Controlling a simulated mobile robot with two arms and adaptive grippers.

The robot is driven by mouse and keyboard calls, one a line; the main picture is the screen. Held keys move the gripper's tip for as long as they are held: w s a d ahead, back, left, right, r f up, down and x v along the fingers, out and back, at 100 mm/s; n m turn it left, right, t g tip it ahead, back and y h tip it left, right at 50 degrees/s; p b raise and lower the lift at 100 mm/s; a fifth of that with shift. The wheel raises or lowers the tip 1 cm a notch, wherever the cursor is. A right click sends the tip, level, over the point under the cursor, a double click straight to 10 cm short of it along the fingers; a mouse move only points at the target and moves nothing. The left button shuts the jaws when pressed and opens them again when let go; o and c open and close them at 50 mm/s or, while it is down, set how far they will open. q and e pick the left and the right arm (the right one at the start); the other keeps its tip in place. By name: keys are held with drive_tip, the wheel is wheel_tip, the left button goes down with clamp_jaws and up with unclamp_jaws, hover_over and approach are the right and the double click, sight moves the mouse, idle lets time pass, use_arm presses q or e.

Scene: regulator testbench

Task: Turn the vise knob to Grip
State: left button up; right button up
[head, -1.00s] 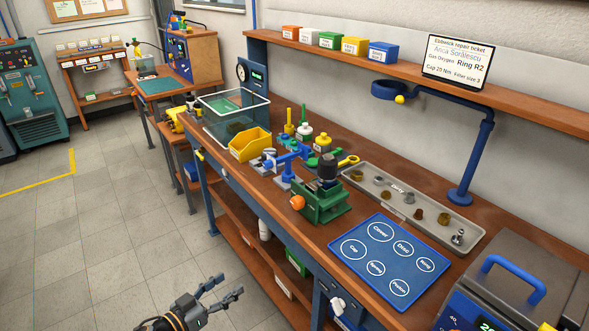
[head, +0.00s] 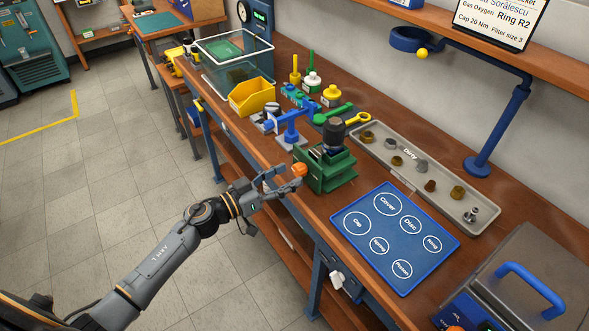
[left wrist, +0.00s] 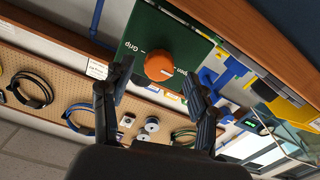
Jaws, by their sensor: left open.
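The green vise (head: 325,170) stands near the bench's front edge, with a dark round-topped part (head: 334,133) upright in it. Its orange knob (head: 299,170) faces the aisle. In the left wrist view the knob (left wrist: 160,66) sits on the green face, with "Grip" lettered to its left and another, hard-to-read word to its right. A small pale mark shows on the knob's right side. My left gripper (head: 284,179) is open in front of the knob, its fingers on either side of it in the wrist view. Contact cannot be told. My right gripper is not in view.
A blue mat (head: 346,222) with labelled circles and a grey "Dirty" tray (head: 447,203) with several parts lie right of the vise. A blue stand (head: 290,135) and yellow bin (head: 236,100) stand to its left. The aisle floor is clear.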

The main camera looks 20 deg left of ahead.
sight(296, 172)
use_arm(q)
drive_tip(key=shift+w+d, duration=0.45)
drive_tip(key=shift+w, duration=0.15)
drive_tip(key=shift+w+d+r, duration=0.1)
drive_tip(key=shift+w+d, duration=0.3)
drive_tip(key=shift+w, duration=0.05)
drive_tip(key=shift+w+d, duration=0.1)
drive_tip(key=shift+w, duration=0.05)
drive_tip(key=shift+c, duration=0.3)
drive_tip(key=c, duration=1.1)
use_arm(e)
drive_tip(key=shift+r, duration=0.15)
